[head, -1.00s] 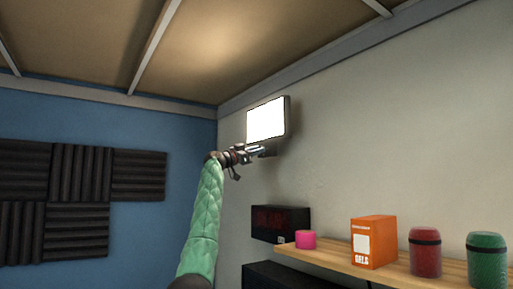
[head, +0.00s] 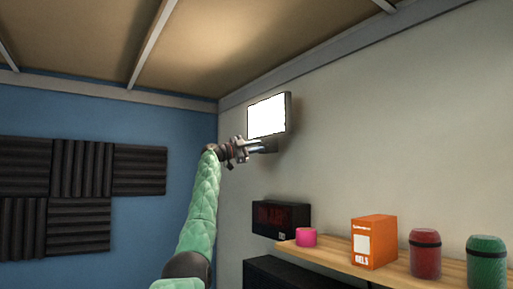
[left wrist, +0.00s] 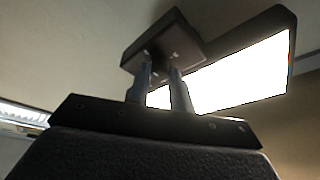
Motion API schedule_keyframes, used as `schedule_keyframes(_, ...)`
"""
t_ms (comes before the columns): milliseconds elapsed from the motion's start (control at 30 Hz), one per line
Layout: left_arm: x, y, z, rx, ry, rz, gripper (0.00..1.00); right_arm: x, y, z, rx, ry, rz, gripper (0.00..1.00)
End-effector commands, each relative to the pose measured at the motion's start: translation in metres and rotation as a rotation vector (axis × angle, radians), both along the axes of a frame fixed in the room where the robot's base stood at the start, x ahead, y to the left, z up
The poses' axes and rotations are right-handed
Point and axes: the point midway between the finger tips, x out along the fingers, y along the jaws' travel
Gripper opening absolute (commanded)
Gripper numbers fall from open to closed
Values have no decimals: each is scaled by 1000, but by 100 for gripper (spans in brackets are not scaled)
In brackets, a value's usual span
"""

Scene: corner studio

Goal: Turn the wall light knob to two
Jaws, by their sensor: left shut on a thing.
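The wall light (head: 267,117) is a bright white panel in a dark frame, high on the right wall; it also shows in the left wrist view (left wrist: 235,78). A small dark box (left wrist: 165,38) sits below it, with small pale marks on its face. My left gripper (head: 258,147) is raised against this box, its two fingers reaching the marked face in the left wrist view (left wrist: 160,70). It is shut on the knob, which is mostly hidden between the fingertips. I cannot read the knob's setting. My right gripper is not in view.
A black clock-like box (head: 281,219) is on the wall. The air around the raised arm is clear.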

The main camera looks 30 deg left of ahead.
Motion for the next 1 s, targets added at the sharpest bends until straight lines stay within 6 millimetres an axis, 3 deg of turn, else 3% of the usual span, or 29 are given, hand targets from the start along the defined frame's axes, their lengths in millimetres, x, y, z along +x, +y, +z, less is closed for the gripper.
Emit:
schedule_keyframes(367, 1, 0, -2, 5, 0, 0, 0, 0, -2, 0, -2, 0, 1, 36)
schedule_keyframes(400, 1, 0, -2, 5, 0, 0, 24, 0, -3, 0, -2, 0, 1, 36)
schedule_keyframes(500, 1, 0, -1, 5, 0, 0, 43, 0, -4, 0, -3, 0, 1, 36)
schedule_keyframes(1000, -6, 5, -4, 4, -2, 1, 43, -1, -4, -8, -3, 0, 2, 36)
